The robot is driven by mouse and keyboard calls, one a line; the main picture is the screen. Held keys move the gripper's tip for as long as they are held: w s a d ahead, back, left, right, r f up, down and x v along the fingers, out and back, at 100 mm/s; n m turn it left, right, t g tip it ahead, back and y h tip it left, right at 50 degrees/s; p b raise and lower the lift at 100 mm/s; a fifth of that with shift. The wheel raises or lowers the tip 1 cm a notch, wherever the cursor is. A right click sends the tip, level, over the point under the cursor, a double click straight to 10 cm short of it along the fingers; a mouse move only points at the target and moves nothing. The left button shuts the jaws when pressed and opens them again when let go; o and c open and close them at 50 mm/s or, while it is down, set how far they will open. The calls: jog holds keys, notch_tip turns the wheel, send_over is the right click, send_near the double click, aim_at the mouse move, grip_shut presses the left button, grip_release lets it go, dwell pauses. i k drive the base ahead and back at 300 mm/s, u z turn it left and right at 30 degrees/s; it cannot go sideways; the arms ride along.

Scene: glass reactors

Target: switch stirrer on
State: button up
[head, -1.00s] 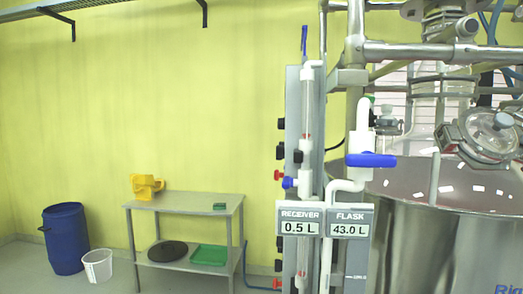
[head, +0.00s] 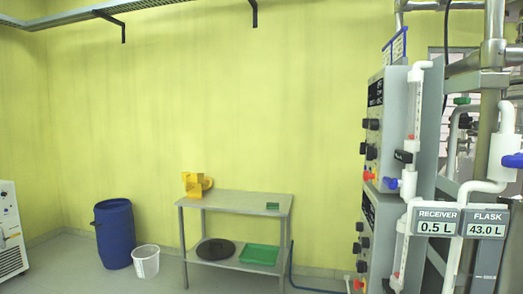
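Two grey control boxes stand one above the other at the right of the head view. The upper control box (head: 393,125) has several black knobs and a red knob on its left-facing front. The lower control box (head: 381,225) also carries black knobs and a red one low down. I see both fronts at a steep angle, and their labels are too small to read. I cannot tell which control belongs to the stirrer, or whether it is on. My gripper is not in view.
A metal table (head: 236,198) with a yellow object (head: 193,184) stands by the yellow wall. A blue barrel (head: 115,233) and white bucket (head: 146,261) stand left of it. White piping and displays reading receiver 0.5 L (head: 436,222) and flask 43.0 L (head: 486,224) are beside the boxes.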

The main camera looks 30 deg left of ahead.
aim_at(363, 145)
jog(key=u, duration=0.45)
jog(key=k, duration=0.5)
jog(key=u, duration=0.65)
jog(key=i, duration=0.4)
jog(key=u, duration=0.8)
jog(key=i, duration=0.75)
jog(key=u, duration=0.3)
jog(key=i, duration=0.85)
jog(key=z, duration=0.55)
jog(key=i, duration=0.7)
jog(key=z, duration=1)
jog(key=i, duration=0.45)
jog(key=z, duration=0.35)
